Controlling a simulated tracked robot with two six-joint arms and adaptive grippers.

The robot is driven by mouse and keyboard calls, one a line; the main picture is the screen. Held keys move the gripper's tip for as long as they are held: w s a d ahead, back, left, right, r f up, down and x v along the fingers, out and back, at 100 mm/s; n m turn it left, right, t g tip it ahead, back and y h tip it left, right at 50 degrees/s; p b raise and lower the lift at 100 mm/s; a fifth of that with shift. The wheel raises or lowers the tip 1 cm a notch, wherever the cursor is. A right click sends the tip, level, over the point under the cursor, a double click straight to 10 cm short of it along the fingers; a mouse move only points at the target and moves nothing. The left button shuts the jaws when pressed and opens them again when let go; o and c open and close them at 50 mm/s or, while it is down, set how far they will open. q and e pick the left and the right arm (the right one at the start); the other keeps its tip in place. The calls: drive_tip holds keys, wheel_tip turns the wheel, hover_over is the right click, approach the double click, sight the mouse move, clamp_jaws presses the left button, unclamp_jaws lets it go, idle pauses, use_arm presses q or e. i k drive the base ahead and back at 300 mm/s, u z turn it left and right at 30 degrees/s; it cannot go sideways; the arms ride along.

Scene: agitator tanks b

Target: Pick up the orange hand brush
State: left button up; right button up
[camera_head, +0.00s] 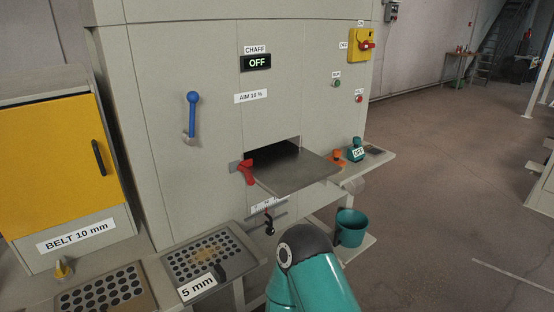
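A small orange item (339,156), which looks like the orange hand brush, lies on the grey side shelf (379,163) right of the machine's chute opening. It is too small here to make out its handle and bristles. A teal arm link of mine with a dark joint rises at the bottom centre, well in front of and below the shelf. Neither of my grippers is in view.
A metal chute plate (295,172) with a red lever (246,171) sticks out left of the shelf. A teal bucket (351,228) stands below. Perforated sieve trays (236,238) lie at the lower left. The floor (450,200) to the right is mostly clear.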

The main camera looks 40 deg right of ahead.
sight(337, 154)
drive_tip(key=u, duration=0.1)
drive_tip(key=i, duration=0.25)
drive_tip(key=u, duration=2)
drive_tip(key=k, duration=2.95)
drive_tip(key=z, duration=1.6)
drive_tip(key=i, duration=0.95)
drive_tip(key=z, duration=0.2)
